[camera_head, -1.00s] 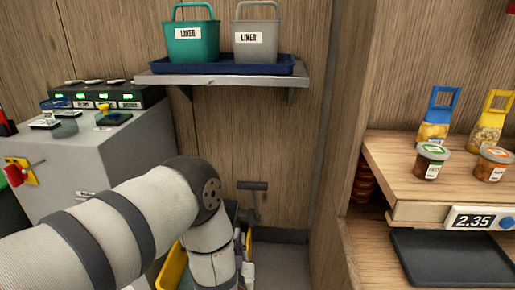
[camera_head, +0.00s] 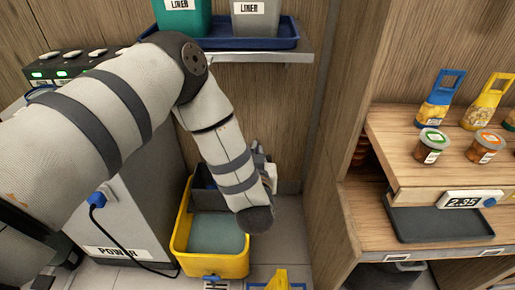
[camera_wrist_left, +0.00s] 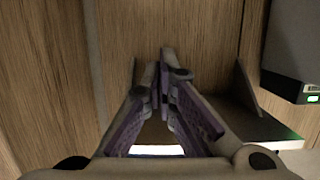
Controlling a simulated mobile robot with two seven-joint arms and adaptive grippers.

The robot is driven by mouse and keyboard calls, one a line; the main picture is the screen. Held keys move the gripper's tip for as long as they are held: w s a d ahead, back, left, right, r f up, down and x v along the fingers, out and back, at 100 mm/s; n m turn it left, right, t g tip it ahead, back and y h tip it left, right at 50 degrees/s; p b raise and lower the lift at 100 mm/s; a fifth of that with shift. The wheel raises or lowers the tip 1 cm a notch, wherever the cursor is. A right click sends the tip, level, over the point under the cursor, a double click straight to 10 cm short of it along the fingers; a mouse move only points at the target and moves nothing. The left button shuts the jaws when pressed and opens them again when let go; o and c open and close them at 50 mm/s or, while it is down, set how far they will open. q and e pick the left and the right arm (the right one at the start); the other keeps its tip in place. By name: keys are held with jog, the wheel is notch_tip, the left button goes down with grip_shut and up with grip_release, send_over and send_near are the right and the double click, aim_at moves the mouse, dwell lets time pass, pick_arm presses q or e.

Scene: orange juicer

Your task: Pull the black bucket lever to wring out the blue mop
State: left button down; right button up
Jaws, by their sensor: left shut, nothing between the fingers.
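The yellow bucket (camera_head: 182,255) stands on the floor, with blue-green water (camera_head: 215,237) in it. A dark wringer (camera_head: 207,199) sits at its back, partly behind my left arm. The black lever is not visible now; my left arm covers the area by the wringer. I cannot make out the blue mop clearly. My left gripper (camera_head: 264,165) is mostly hidden behind my forearm, right of the wringer. In the left wrist view its fingers (camera_wrist_left: 165,62) are closed together and empty, with wood wall beyond. My right gripper is in neither current view.
A grey cabinet (camera_head: 135,210) with a plugged cable stands left of the bucket. A wall shelf (camera_head: 260,57) with a blue tray and liner buckets is above. A wooden counter (camera_head: 400,165) with jars and a scale is at right. Some floor shows between.

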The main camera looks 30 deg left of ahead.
pick_arm(q)
jog(key=b+x, duration=0.1)
jog(key=x, duration=0.9)
jog(key=shift+w+a+f+b, duration=0.1)
jog(key=shift+f+b, duration=0.1)
jog(key=shift+b, duration=0.2)
jog(key=shift+s+d+f, duration=0.2)
jog(key=shift+s+f, duration=0.2)
jog(key=shift+f, duration=0.05)
jog(key=shift+s+d+f, duration=0.25)
jog(key=shift+s+f, duration=0.15)
jog(key=shift+f, duration=0.1)
jog(key=shift+s+d+f, duration=0.15)
jog(key=shift+s+f, duration=0.15)
jog(key=shift+f, duration=0.1)
pick_arm(e)
jog(key=shift+s+f+g, duration=0.4)
jog(key=shift+s+f, duration=0.55)
jog(key=shift+f, duration=0.05)
